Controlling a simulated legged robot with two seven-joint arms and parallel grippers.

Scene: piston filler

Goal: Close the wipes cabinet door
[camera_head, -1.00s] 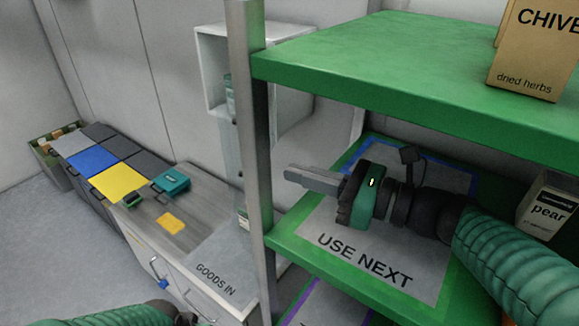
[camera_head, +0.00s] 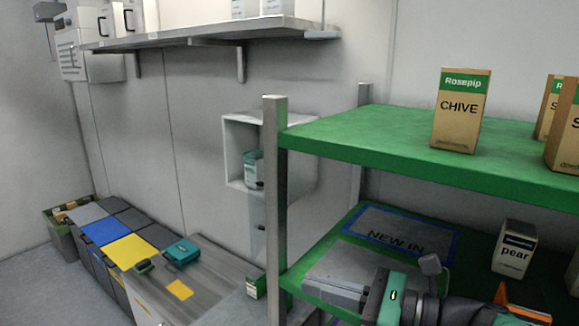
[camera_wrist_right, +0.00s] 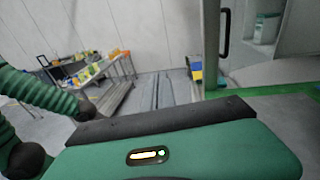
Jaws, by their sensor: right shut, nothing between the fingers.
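The wipes cabinet (camera_head: 229,150) is a white wall box behind the green rack's post, with its front open. A teal-and-white tub (camera_head: 253,170) stands inside. In the right wrist view, the tub (camera_wrist_right: 267,27) shows at the upper right, near a dark upright handle (camera_wrist_right: 225,30) that appears to be on the door. The door's full outline is partly hidden. My right gripper (camera_head: 312,284) is shut and empty, low over the rack's lower shelf, in front of and below the cabinet and apart from it. My left gripper is out of the head view.
The green rack (camera_head: 350,150) stands on the right, its post (camera_head: 275,200) close to the cabinet. Cartons, including a CHIVE box (camera_head: 461,110) and a pear box (camera_head: 514,247), stand on its shelves. A counter (camera_head: 215,275) is at lower left. A grey wall shelf (camera_head: 200,38) hangs above.

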